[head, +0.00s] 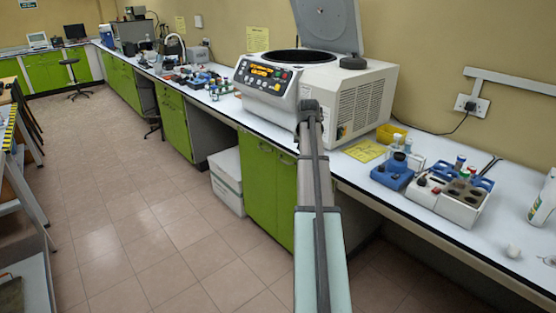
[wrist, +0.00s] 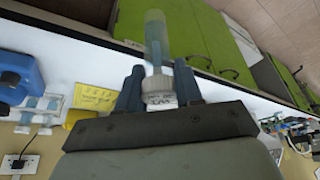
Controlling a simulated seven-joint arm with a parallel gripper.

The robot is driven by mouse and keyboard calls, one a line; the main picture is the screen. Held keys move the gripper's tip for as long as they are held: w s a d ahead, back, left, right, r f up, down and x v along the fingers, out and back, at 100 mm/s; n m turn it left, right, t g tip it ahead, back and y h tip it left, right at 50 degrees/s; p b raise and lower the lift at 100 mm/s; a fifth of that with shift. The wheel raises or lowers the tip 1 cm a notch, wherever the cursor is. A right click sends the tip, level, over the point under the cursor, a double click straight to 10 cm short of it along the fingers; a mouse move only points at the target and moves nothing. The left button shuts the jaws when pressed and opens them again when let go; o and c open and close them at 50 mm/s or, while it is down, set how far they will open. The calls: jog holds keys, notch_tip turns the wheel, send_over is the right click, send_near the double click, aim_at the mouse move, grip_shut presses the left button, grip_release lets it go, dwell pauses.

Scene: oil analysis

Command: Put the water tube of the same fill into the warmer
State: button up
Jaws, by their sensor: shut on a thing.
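My gripper (wrist: 158,84) is shut on a clear tube (wrist: 155,38) with a ribbed white cap and pale bluish contents. The cap sits between the fingers and the tube body points away from the palm. In the head view my gripper (head: 309,106) is in front of the centrifuge's right front corner; the tube is hidden there. A white block with dark round wells (head: 455,209), perhaps the warmer, stands on the bench at the right. A clear rack (head: 415,161) with small tubes stands behind a blue block (head: 391,178). The tubes' fill levels are too small to tell.
The centrifuge (head: 366,105) stands with its lid up beside my gripper. A yellow note (head: 364,151) and a yellow bin (head: 391,132) lie to its right.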

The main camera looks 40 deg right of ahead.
jog(key=s+d+r+m+g+h, duration=0.1)
jog(key=s+d+r+m, duration=0.35)
jog(key=s+d, duration=1.05)
jog(key=s+d+r+m+g, duration=0.15)
jog(key=s+d+r, duration=0.55)
jog(key=s+d, duration=0.8)
jog(key=s+d+r+m, duration=0.2)
jog(key=s, duration=0.9)
jog(key=s+d+r+m, duration=0.1)
jog(key=s+d+r, duration=0.15)
jog(key=s, duration=0.75)
jog(key=shift+s+a+f+m+g, duration=0.45)
jog(key=shift+a+f, duration=0.6)
jog(key=shift+f, duration=1.55)
jog(key=shift+s+a+f+m+g, duration=0.25)
jog(key=shift+s+a+f+m, duration=0.6)
jog(key=shift+f, duration=1.7)
jog(key=shift+s+a+f+m+g, duration=0.15)
jog(key=shift+a+f+m+g, duration=0.25)
jog(key=shift+a+f, duration=1.55)
jog(key=shift+d+f, duration=0.7)
